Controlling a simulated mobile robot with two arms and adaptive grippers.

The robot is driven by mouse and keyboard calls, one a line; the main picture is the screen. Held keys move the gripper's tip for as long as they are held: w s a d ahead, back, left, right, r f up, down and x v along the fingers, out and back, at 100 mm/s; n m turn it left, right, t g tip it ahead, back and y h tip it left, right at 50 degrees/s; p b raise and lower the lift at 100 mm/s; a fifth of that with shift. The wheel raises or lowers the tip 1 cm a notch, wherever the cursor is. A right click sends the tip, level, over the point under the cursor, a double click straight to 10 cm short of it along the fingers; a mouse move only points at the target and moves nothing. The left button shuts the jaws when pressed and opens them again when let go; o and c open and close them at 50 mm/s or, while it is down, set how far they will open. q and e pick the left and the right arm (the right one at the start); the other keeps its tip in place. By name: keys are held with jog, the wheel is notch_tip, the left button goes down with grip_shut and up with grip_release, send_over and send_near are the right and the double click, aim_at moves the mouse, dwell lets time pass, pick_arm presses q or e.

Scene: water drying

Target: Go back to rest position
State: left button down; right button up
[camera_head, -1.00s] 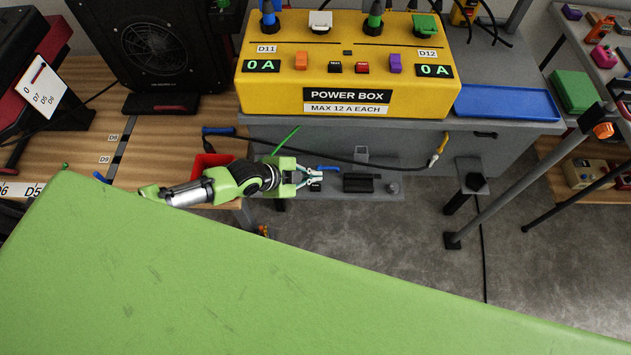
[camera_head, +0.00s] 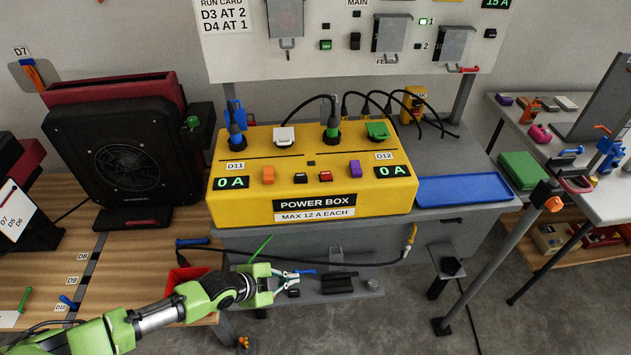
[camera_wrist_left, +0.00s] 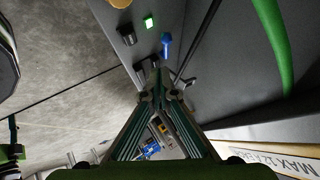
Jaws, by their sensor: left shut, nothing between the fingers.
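My left gripper (camera_head: 297,281) reaches in from the lower left in the head view. It is shut and empty, in front of the grey bench below the yellow power box (camera_head: 300,180). In the left wrist view its fingers (camera_wrist_left: 153,78) come together at the tips with nothing held. A small blue item (camera_wrist_left: 166,44) shows beyond the fingertips in that view. My right gripper is in neither view.
A red bin (camera_head: 181,277) sits beside my left forearm. A black cable (camera_head: 300,258) hangs along the bench front, above the gripper. A blue tray (camera_head: 470,190) lies right of the power box. A dark grey post (camera_head: 500,260) stands at right over open floor.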

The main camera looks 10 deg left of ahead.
pick_arm(q)
jog(key=s+d+r+n+g, duration=0.1)
jog(key=s+d+r+n, duration=0.45)
jog(key=s+d, duration=0.4)
jog(key=s+a+r+n+g+y, duration=0.1)
jog(key=s+a+r+n+y, duration=0.25)
jog(key=s+a, duration=0.35)
jog(key=s+a+r+n+g+y, duration=0.1)
jog(key=s+a+r+n+y, duration=0.15)
jog(key=s+a+n, duration=0.35)
notch_tip(320, 180, down, 26)
jog(key=s+a+g, duration=0.2)
jog(key=s, duration=0.1)
jog(key=s+a+f+g, duration=0.1)
jog(key=s+a+f, duration=0.1)
jog(key=s+f, duration=1.4)
jog(key=shift+s+a+f+m, duration=0.15)
jog(key=shift+s+a+m, duration=0.2)
jog(key=shift+s+m, duration=0.05)
